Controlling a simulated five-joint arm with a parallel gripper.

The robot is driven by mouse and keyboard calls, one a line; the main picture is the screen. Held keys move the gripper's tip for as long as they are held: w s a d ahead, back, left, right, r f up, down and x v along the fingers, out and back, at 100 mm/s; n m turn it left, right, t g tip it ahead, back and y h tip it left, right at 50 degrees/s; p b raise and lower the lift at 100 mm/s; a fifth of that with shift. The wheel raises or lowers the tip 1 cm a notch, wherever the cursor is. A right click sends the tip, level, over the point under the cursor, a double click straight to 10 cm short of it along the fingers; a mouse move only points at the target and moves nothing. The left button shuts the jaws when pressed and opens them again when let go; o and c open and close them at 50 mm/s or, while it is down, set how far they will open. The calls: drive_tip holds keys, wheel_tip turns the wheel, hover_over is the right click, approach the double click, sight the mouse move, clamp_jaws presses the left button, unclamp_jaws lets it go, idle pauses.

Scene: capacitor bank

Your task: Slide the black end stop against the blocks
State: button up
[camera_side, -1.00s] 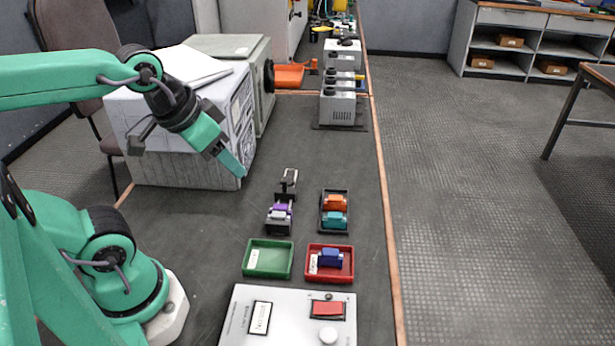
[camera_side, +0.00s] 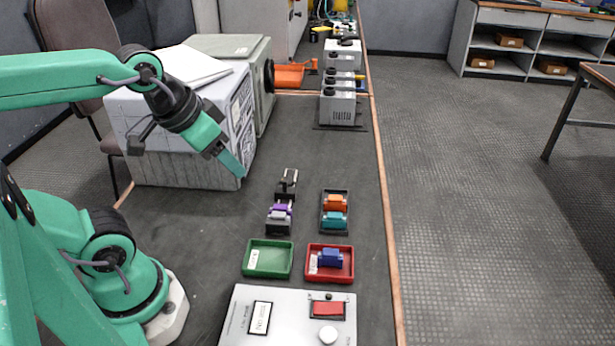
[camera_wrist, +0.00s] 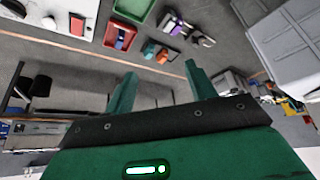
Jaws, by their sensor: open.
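A purple block (camera_side: 281,208) with grey parts is on the rail nearer the camera. Whether the stop touches the blocks I cannot tell. The rail with the purple block (camera_wrist: 195,35) also shows small in the wrist view. My gripper (camera_side: 241,172) is raised to the left of the stop, apart from it, pointing down and right. In the wrist view its two green fingers (camera_wrist: 161,72) are spread with nothing between them.
A dark tray (camera_side: 322,229) with orange and teal blocks stands right of the rail. A green tray (camera_side: 270,273) and a red tray (camera_side: 345,275) with a blue block lie nearer. A switch panel (camera_side: 285,336) is in front. A grey box (camera_side: 160,165) stands close behind my gripper.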

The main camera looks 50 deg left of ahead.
drive_tip(key=shift+c, duration=0.3)
drive_tip(key=shift+w, duration=0.1)
drive_tip(key=c, duration=0.7)
drive_tip(key=shift+o, duration=0.2)
drive_tip(key=w+a+f+n+g, duration=0.2)
drive_tip(key=w+a+f+n, duration=0.2)
drive_tip(key=w, duration=0.5)
drive_tip(key=w+a+f+n+g, duration=0.3)
drive_tip(key=w+a+f+n, duration=0.2)
drive_tip(key=w, duration=0.5)
drive_tip(key=shift+w+a+f+g, duration=0.3)
drive_tip(key=shift+a+f, duration=0.35)
drive_tip(key=shift+f, duration=0.25)
